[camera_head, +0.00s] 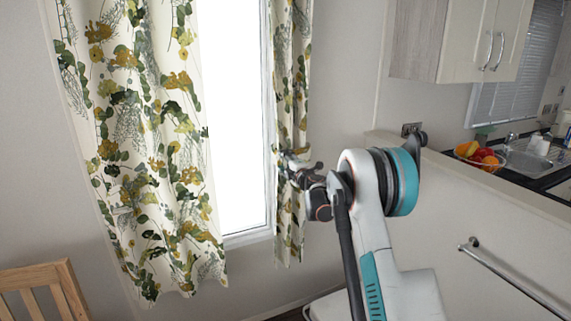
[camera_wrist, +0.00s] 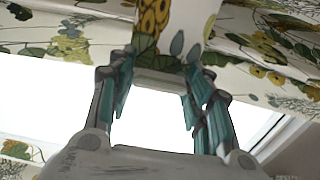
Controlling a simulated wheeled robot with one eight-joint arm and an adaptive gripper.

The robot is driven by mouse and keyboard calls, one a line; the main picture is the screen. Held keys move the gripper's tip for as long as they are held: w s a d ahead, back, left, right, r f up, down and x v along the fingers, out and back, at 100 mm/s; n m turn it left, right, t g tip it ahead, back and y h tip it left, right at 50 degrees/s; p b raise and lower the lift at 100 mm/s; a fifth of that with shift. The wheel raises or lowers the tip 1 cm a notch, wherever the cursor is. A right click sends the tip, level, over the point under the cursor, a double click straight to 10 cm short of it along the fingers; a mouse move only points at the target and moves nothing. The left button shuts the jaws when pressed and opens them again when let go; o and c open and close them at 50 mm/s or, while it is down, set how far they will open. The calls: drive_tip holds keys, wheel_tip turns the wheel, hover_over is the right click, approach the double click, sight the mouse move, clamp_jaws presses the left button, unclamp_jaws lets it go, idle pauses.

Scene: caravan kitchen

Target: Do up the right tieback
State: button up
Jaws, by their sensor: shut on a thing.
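The right curtain (camera_head: 290,95), cream with green and mustard leaves, hangs narrowly at the right side of the bright window. My gripper (camera_head: 290,163) is at its right edge, at about mid-height or a little lower. In the wrist view my gripper (camera_wrist: 160,78) has its two fingers on either side of a narrow band of the same floral cloth, the right tieback (camera_wrist: 168,30), and is shut on it. The band's end shows as a pale edge between the fingertips. The tieback's other end and any hook are hidden.
The wide left curtain (camera_head: 145,140) hangs loose left of the window (camera_head: 235,120). A wooden chair back (camera_head: 45,285) is at lower left. A counter with a rail (camera_head: 510,280), a fruit bowl (camera_head: 480,156) and a wall cupboard (camera_head: 460,40) are at right.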

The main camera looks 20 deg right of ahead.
drive_tip(key=shift+r, duration=0.1)
idle(0.4)
drive_tip(key=o, duration=1.4)
drive_tip(key=shift+o, duration=0.2)
drive_tip(key=s, duration=1.2)
drive_tip(key=shift+d, duration=0.2)
